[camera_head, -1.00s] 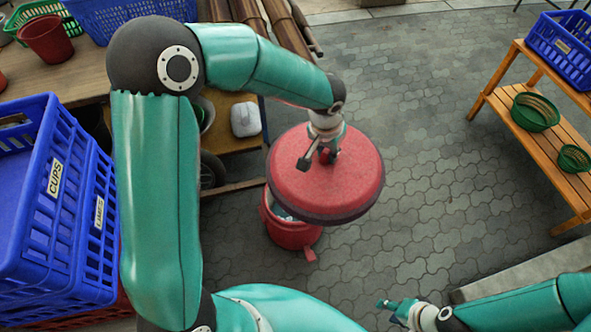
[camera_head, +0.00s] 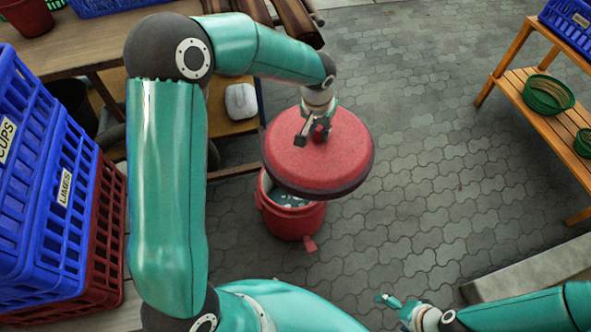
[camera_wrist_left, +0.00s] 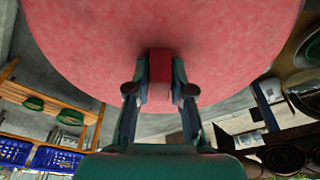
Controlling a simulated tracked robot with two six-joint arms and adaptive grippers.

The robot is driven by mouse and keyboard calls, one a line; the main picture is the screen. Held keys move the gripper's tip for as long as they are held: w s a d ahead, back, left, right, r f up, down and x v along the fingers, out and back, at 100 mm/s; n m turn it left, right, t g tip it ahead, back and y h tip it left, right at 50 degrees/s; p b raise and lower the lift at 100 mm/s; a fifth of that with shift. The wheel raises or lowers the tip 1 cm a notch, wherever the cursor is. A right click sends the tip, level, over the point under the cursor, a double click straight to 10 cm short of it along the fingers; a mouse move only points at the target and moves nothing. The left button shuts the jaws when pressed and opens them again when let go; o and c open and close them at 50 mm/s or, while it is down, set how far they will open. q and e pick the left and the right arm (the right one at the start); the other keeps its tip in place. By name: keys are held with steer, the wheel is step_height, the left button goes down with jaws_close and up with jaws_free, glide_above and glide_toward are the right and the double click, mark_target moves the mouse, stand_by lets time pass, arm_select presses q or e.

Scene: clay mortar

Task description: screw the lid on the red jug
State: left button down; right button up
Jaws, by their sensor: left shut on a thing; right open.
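The red jug (camera_head: 292,222) stands upright on the paved ground, with a spout low on its front. Its open top shows pale contents inside. The large round red lid (camera_head: 345,150) with a dark rim hangs above the jug, offset to the right and covering part of its mouth. My left gripper (camera_head: 318,138) is shut on the lid's small red knob, and the grip also shows in the left wrist view (camera_wrist_left: 160,85). My right gripper (camera_head: 385,299) is open and empty, low in the head view, right of the jug and apart from it.
Stacked blue and dark red crates (camera_head: 75,190) stand at the left. A wooden table (camera_head: 110,52) with a white container (camera_head: 241,100) on its lower shelf stands behind. A wooden shelf (camera_head: 535,115) with green baskets (camera_head: 548,94) is at the right. The paving right of the jug is clear.

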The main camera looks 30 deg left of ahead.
arm_select(q)
steer(key=w+a+f+n+b, duration=0.1)
steer(key=a+f+b, duration=0.3)
steer(key=f+b, duration=0.6)
steer(key=w+a+f+b, duration=0.2)
steer(key=a+f+b, duration=0.2)
steer(key=f+b, duration=0.6)
steer(key=w+a+f+n+b, duration=0.1)
steer(key=a+f+b, duration=0.3)
steer(key=f+b, duration=0.6)
step_height(320, 180, down, 6)
steer(key=shift+w+f+n+y, duration=0.1)
steer(key=shift+w+n+y, duration=0.2)
steer(key=shift+w, duration=0.4)
steer(key=shift+d+f+b, duration=0.1)
steer(key=shift+f+b, duration=0.2)
stand_by(0.4)
steer(key=shift+s, duration=0.1)
stand_by(0.4)
steer(key=shift+m+p, duration=1.1)
steer(key=shift+m, duration=0.1)
steer(key=shift+m+h+p, duration=0.5)
steer(key=shift+m+p, duration=0.55)
steer(key=shift+m, duration=0.05)
